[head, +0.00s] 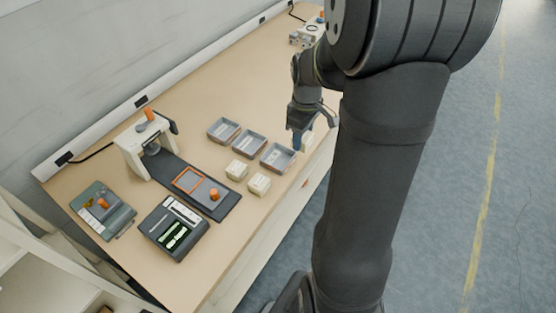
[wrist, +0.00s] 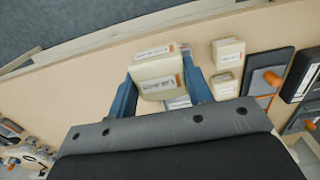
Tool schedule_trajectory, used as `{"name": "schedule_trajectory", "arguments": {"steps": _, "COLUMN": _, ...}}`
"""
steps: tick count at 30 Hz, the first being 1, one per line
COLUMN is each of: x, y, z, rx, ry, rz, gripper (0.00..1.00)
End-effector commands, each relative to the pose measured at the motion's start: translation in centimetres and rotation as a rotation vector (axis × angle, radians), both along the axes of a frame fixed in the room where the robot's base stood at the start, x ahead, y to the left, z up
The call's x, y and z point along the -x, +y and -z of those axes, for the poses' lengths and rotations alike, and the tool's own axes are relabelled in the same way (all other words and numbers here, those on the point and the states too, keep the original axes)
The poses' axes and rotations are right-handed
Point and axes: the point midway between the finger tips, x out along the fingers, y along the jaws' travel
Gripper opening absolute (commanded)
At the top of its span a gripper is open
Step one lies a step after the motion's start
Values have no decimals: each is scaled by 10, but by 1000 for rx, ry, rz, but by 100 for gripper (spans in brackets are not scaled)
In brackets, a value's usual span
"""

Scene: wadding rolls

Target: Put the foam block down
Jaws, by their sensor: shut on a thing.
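A cream foam block (wrist: 158,70) with a printed label sits between the two blue fingers of my gripper (wrist: 157,78) in the wrist view. The fingers are shut on its two sides. In the head view my gripper (head: 299,138) is low at the table's right side, beside the rightmost grey tray. The cream block shows partly there (head: 307,143), half hidden by the fingers and my arm. Whether its underside touches the table cannot be told.
Three grey trays, the nearest the right tray (head: 277,158), stand in a row. Two other cream blocks (head: 237,170) (head: 259,184) stand in front of them. A dark mat with an orange frame (head: 189,180), a white device (head: 140,147) and a black case (head: 174,228) lie left. The table edge is close.

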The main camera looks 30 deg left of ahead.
Motion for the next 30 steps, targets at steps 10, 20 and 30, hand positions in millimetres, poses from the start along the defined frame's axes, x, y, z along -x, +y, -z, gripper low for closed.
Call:
{"name": "schedule_trajectory", "arguments": {"steps": 10, "x": -16, "y": -34, "z": 6, "rx": 0, "ry": 1, "rz": -3, "gripper": 22}}
{"name": "schedule_trajectory", "arguments": {"steps": 20, "x": -1, "y": 34, "z": 49, "rx": 1, "ry": 2, "rz": -7, "gripper": 22}}
{"name": "schedule_trajectory", "arguments": {"steps": 30, "x": 7, "y": 74, "z": 73, "rx": -1, "ry": -1, "rz": -1, "gripper": 22}}
